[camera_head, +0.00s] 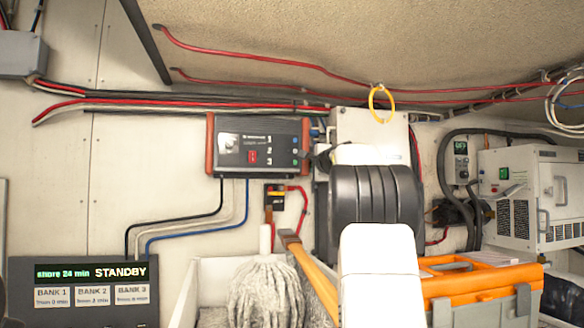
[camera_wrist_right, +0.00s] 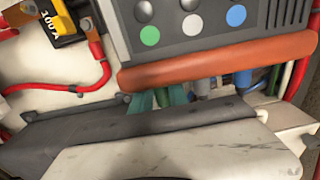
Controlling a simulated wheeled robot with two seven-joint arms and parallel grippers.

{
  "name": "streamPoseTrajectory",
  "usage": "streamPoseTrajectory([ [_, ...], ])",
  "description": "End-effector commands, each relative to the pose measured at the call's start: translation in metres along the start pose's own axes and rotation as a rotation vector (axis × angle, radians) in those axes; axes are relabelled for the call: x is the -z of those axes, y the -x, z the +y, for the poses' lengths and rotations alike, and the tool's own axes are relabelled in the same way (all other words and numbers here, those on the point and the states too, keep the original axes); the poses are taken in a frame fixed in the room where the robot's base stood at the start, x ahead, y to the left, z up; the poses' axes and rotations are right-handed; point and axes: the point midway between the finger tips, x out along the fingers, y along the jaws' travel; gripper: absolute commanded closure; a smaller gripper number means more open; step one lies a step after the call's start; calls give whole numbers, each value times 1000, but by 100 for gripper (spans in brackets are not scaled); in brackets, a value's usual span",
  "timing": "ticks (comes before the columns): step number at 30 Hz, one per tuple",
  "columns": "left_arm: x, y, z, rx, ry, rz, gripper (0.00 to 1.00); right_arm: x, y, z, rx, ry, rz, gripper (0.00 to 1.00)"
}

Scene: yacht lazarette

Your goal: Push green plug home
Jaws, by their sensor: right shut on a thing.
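The green plug (camera_wrist_right: 164,97) shows as a small green patch in the right wrist view, just below the orange end cap (camera_wrist_right: 220,62) of the charger unit. My right gripper (camera_head: 322,157) is at the right end of the charger (camera_head: 258,145) and is shut on the green plug. Its dark and white body hides the plug's lower part in the wrist view. The end cap covers the socket, so I cannot tell how deep the plug sits. In the head view the plug is hidden by my right arm.
Blue plugs (camera_wrist_right: 240,83) sit beside the green plug under the end cap. A fuse holder with red cable (camera_head: 274,196) is below the charger. A mop (camera_head: 264,290), an orange toolbox (camera_head: 480,280) and a STANDBY panel (camera_head: 84,290) stand lower down.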

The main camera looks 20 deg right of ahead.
Motion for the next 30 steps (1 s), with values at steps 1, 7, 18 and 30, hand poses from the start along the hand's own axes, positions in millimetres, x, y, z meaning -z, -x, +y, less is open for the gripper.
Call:
streamPoseTrajectory([
  [1,0,0,0,0,0,0,69,-2,-1,2,-3,-1,-3,100],
  [7,0,0,0,0,0,0,69,-7,-1,2,-4,-1,-4,100],
  [18,0,0,0,0,0,0,69,-18,-2,3,-6,-2,-14,100],
  [30,0,0,0,0,0,0,69,-22,-3,4,-8,-3,-19,69],
])
